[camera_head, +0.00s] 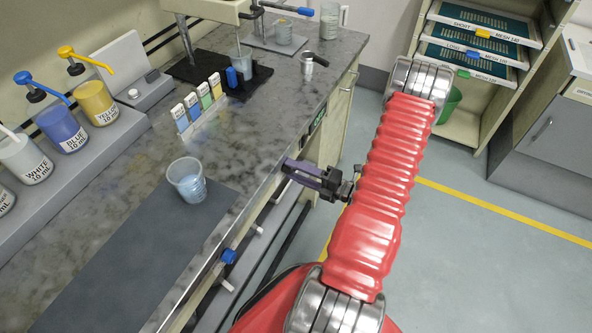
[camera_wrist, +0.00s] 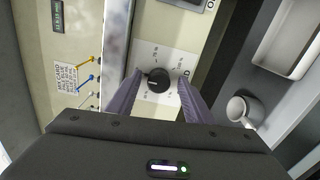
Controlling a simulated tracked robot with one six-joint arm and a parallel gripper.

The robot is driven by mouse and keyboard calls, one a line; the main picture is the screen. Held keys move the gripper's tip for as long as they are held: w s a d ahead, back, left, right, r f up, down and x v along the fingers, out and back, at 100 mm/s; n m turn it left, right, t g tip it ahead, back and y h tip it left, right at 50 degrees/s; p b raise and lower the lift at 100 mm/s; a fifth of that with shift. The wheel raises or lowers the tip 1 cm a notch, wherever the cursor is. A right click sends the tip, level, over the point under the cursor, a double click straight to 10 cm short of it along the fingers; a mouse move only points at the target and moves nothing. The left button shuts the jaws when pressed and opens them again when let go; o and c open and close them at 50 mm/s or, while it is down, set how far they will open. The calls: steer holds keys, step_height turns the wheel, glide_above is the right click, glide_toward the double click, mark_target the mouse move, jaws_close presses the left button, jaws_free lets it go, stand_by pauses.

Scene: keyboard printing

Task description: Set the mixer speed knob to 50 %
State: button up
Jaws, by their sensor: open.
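The black round knob (camera_wrist: 158,80) sits on a pale dial plate (camera_wrist: 149,57) with small dark marks around it in the wrist view. Its pointer and the marks are too small to read. My gripper (camera_wrist: 161,74) is open, with one purple-grey finger on each side of the knob. A gap shows at the left finger; I cannot tell whether the right finger touches. In the head view my gripper (camera_head: 288,171) is beside the bench's front edge, and the knob cannot be made out.
In the head view, a clear cup (camera_head: 187,180) stands on the bench (camera_head: 240,150). Open floor lies right of my arm.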

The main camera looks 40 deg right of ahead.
steer(key=v, duration=1.3)
steer(key=shift+s, duration=0.4)
steer(key=shift+c, duration=0.4)
stand_by(0.6)
